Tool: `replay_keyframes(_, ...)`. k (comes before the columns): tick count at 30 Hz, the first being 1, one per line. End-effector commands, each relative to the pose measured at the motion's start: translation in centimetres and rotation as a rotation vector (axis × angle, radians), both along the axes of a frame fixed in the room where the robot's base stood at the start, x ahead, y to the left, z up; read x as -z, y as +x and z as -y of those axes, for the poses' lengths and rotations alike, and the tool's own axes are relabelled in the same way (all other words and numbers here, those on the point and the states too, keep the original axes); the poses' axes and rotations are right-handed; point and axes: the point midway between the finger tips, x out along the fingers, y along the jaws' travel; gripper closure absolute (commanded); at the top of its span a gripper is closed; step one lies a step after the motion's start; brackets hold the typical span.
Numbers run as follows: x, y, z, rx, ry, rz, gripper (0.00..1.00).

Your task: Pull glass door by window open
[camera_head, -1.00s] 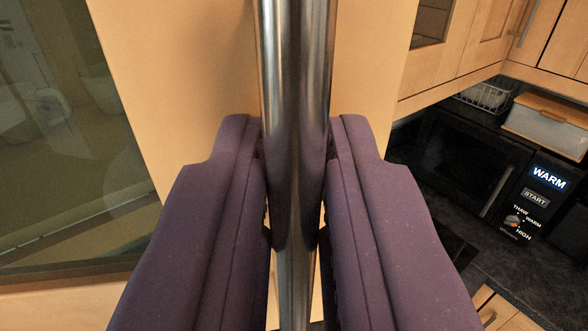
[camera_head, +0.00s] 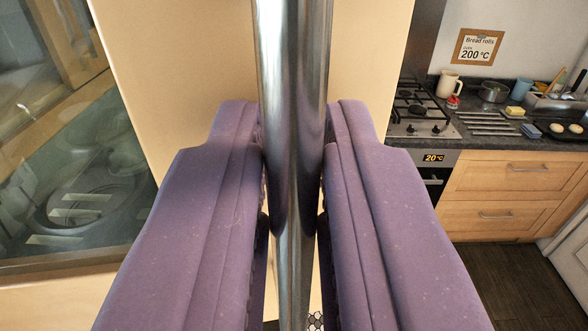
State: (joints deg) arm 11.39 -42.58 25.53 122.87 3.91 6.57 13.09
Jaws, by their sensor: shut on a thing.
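My gripper (camera_head: 292,190) has two purple padded fingers. It is shut on a vertical shiny metal bar handle (camera_head: 291,70), with one finger on each side of it. Behind the handle is the light wooden frame (camera_head: 180,50) of the glass door. The door's glass pane (camera_head: 75,150) shows at the left, with a dim view of kitchen things in it. The hinge side of the door and the window are not in view.
At the right is a counter with a gas hob (camera_head: 425,108), a cream jug (camera_head: 450,82), a pot (camera_head: 493,91) and a tray of rolls (camera_head: 560,130). Wooden drawers (camera_head: 510,195) stand below it. Dark wooden floor (camera_head: 500,275) is clear at the lower right.

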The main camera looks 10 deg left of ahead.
Motion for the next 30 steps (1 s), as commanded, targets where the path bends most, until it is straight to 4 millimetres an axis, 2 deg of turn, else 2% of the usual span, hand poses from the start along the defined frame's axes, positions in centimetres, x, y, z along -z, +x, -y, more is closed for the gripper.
replay_keyframes(1,0.3,-1.6,0.4,0.036,-0.001,0.010,1.00)
replay_keyframes(6,0.1,-5.8,1.1,0.129,-0.001,0.006,1.00)
replay_keyframes(12,-0.1,-8.7,1.4,0.195,-0.001,0.003,1.00)
replay_keyframes(18,-0.1,-9.9,1.5,0.220,0.001,0.000,1.00)
replay_keyframes(29,-0.2,-10.0,1.5,0.222,0.000,0.002,1.00)
replay_keyframes(30,-0.3,-10.0,1.5,0.222,0.000,0.002,0.76)
